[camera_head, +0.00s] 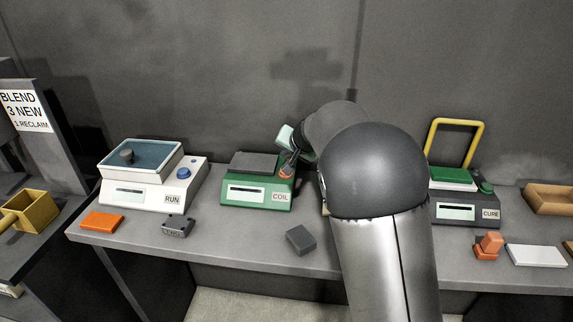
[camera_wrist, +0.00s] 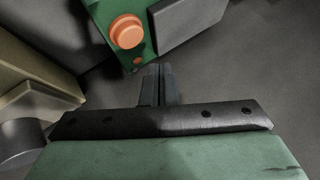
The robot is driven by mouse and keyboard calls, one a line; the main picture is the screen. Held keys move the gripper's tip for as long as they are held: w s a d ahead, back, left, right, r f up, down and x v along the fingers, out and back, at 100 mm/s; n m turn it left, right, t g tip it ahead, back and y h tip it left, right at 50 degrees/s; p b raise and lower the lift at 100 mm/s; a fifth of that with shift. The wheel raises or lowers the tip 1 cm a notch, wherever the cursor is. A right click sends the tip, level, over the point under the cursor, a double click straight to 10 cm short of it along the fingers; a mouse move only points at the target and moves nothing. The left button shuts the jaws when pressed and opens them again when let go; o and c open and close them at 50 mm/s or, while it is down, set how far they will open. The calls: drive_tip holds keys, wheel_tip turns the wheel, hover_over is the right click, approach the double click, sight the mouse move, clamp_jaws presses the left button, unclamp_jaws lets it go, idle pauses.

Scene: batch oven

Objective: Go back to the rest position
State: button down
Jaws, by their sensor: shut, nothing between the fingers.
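My gripper (camera_wrist: 158,72) is shut and empty, with its two dark fingers together in the wrist view. In that view the fingertips show just below the corner of the green COIL machine (camera_wrist: 104,22), near its orange button (camera_wrist: 127,32). In the head view my gripper (camera_head: 291,160) is mostly hidden behind my arm, close above the orange button (camera_head: 286,172) at the right of the COIL machine (camera_head: 256,199). I cannot tell whether the fingers touch the button. My arm reaches over the bench from the front.
The white RUN machine (camera_head: 150,196) stands left of the COIL machine, and the dark CURE machine (camera_head: 465,211) with a yellow handle (camera_head: 455,123) stands right. An orange block (camera_head: 102,222), grey blocks (camera_head: 300,240) and a white slab (camera_head: 536,255) lie along the bench front.

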drive_tip(key=shift+r+p, duration=0.4)
drive_tip(key=shift+r, duration=0.5)
drive_tip(key=shift+d, duration=0.1)
drive_tip(key=s+d+f+n+g+h, duration=0.1)
drive_tip(key=s+d, duration=0.5)
drive_tip(key=s, duration=0.7)
drive_tip(key=s+d+f+n+g+h, duration=0.1)
drive_tip(key=s+d, duration=0.5)
drive_tip(key=s, duration=0.8)
drive_tip(key=s+d+f+g+h, duration=0.2)
drive_tip(key=s+d+g, duration=0.3)
drive_tip(key=s, duration=0.9)
drive_tip(key=shift+s+d+f+n, duration=0.25)
drive_tip(key=shift+d+f+n, duration=0.15)
drive_tip(key=shift+d+f, duration=0.3)
drive_tip(key=shift+a, duration=0.1)
